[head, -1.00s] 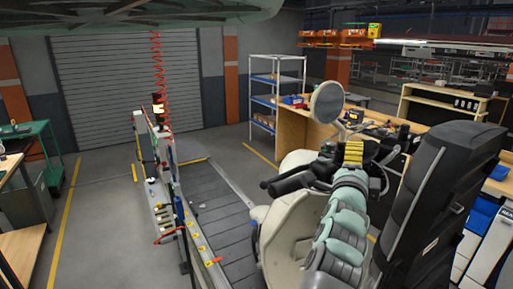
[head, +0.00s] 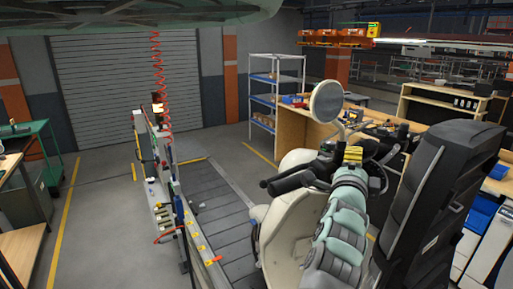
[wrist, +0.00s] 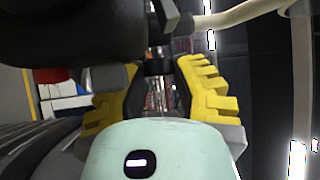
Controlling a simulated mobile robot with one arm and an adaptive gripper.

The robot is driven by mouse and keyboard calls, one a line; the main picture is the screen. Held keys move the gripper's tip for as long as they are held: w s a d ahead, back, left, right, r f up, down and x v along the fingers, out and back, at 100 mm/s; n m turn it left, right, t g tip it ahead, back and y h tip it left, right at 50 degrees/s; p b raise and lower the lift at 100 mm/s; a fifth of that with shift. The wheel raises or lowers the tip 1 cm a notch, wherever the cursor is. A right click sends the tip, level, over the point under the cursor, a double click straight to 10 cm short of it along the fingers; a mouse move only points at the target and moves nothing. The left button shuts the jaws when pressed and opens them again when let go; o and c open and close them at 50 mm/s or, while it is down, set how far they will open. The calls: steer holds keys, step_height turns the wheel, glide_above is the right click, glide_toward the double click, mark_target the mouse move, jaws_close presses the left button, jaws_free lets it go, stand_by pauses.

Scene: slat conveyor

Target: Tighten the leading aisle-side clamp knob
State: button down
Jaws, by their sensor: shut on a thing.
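A cream scooter (head: 284,232) with a black seat stands on the slat conveyor (head: 218,210). My gripper (head: 352,156), with yellow ribbed fingers, is over the scooter's front end, beside the black handlebar and below the round mirror. In the wrist view the fingers (wrist: 157,92) stand on either side of a small dark cylindrical part (wrist: 158,64) and are shut on it. I cannot tell from its shape whether this part is the clamp knob. The scooter's front and my arm hide much of the area around the gripper.
The round mirror (head: 327,101) stands close to my gripper. A rail (head: 165,200) with fittings runs along the conveyor's left side. A wooden workbench (head: 292,133) and a shelf rack (head: 263,122) stand behind.

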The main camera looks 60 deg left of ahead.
steer(key=shift+f+b, duration=0.2)
steer(key=shift+b, duration=0.25)
steer(key=n+y+b, duration=0.2)
steer(key=b, duration=0.7)
steer(key=n+t+y+b, duration=0.1)
steer(key=n+y+b, duration=0.1)
steer(key=b, duration=0.6)
steer(key=f+n+t+y+b, duration=0.1)
steer(key=n+y+b, duration=0.2)
steer(key=b, duration=0.6)
steer(key=shift+w+b, duration=0.1)
steer(key=shift+b, duration=0.25)
steer(key=shift+n+y+b, duration=0.3)
steer(key=shift+n+b, duration=0.3)
steer(key=shift+b, duration=0.55)
steer(key=shift+r+n+y+b, duration=0.3)
steer(key=shift+n+y+b, duration=0.25)
steer(key=shift+b, duration=0.55)
steer(key=c, duration=0.7)
jaws_free()
steer(key=shift+r, duration=0.15)
steer(key=shift+o, duration=0.2)
